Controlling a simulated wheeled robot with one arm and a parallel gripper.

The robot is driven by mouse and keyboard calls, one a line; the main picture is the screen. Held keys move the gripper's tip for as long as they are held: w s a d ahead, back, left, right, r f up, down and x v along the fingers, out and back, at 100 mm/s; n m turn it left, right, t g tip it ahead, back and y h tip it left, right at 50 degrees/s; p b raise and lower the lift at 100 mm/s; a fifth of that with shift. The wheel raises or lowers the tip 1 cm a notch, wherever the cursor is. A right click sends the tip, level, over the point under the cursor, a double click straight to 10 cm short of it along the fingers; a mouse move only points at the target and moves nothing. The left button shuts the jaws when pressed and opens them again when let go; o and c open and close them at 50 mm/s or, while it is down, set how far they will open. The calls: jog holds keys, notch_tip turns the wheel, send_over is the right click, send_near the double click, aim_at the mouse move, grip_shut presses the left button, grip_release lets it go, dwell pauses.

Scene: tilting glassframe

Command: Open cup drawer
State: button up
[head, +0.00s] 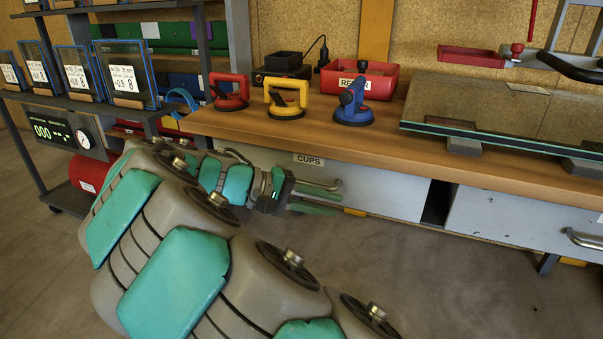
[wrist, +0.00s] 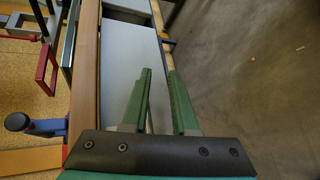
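The cup drawer (head: 385,186) has a pale grey front under the wooden bench top and carries a "CUPS" label (head: 308,159). It looks shut. Its metal bar handle (head: 322,187) is below the label, partly hidden by my gripper. My gripper (head: 330,205) is at the drawer front, with its green fingers level and pointing right, just below or beside the handle. In the wrist view my gripper (wrist: 159,72) shows two green fingers apart, with a gap between them. I cannot tell whether the handle lies between them or touches them.
A second drawer (head: 520,222) with its own handle (head: 585,240) is to the right. Red, yellow and blue suction cups (head: 354,105) stand on the bench top (head: 405,140), near a red bin (head: 383,80) and a glass pane (head: 500,122). A glass rack is at left.

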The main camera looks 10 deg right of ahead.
jog(key=w+a+r+n+t+h+p, duration=0.2)
jog(key=w+a+t+h, duration=0.15)
jog(key=w+a, duration=0.45)
jog(key=shift+y, duration=0.45)
jog(key=shift+s+d+f, duration=0.15)
jog(key=shift+d+f, duration=0.1)
jog(key=shift+d, duration=0.65)
jog(key=shift+s+d+f, duration=0.15)
jog(key=shift+d+f, duration=0.15)
jog(key=shift+d, duration=0.65)
jog(key=shift+s+d+f, duration=0.15)
jog(key=shift+d+f, duration=0.1)
jog(key=shift+d, duration=0.65)
jog(key=shift+c, duration=0.2)
grip_shut()
